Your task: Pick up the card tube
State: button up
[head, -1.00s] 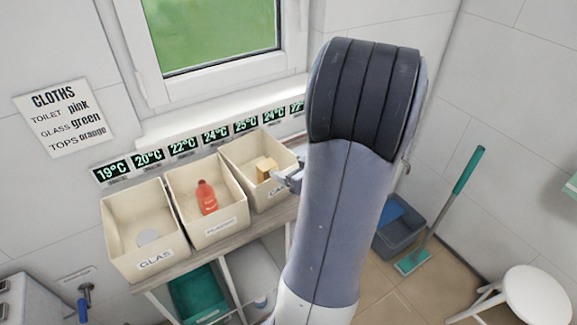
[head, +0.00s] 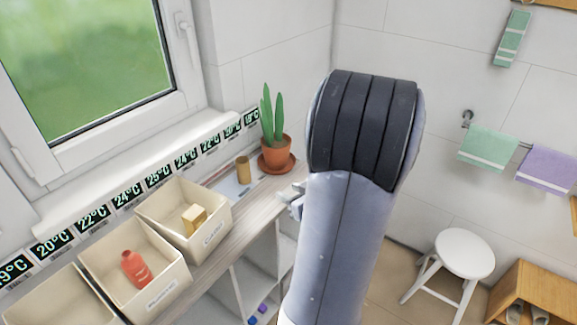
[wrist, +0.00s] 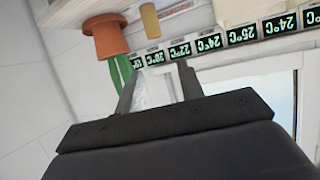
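The card tube (head: 243,170) is a small brown cylinder standing upright on a pale sheet on the shelf top, left of the potted plant. It also shows near the top edge of the wrist view (wrist: 150,21). My gripper (head: 292,196) is to the right of the tube and apart from it, partly hidden by my arm. In the wrist view my gripper (wrist: 156,76) has its two fingers spread with nothing between them.
A terracotta pot with a green plant (head: 274,150) stands right of the tube. A bin with a yellowish block (head: 194,219) and a bin with a red bottle (head: 136,268) stand to the left. A white stool (head: 463,252) is on the floor at right.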

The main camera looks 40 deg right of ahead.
aim_at(242, 162)
jog(key=z, duration=0.9)
jog(key=i+z, duration=0.25)
jog(key=z, duration=0.15)
jog(key=i+z, duration=0.4)
jog(key=k+j, duration=0.05)
jog(key=k, duration=0.05)
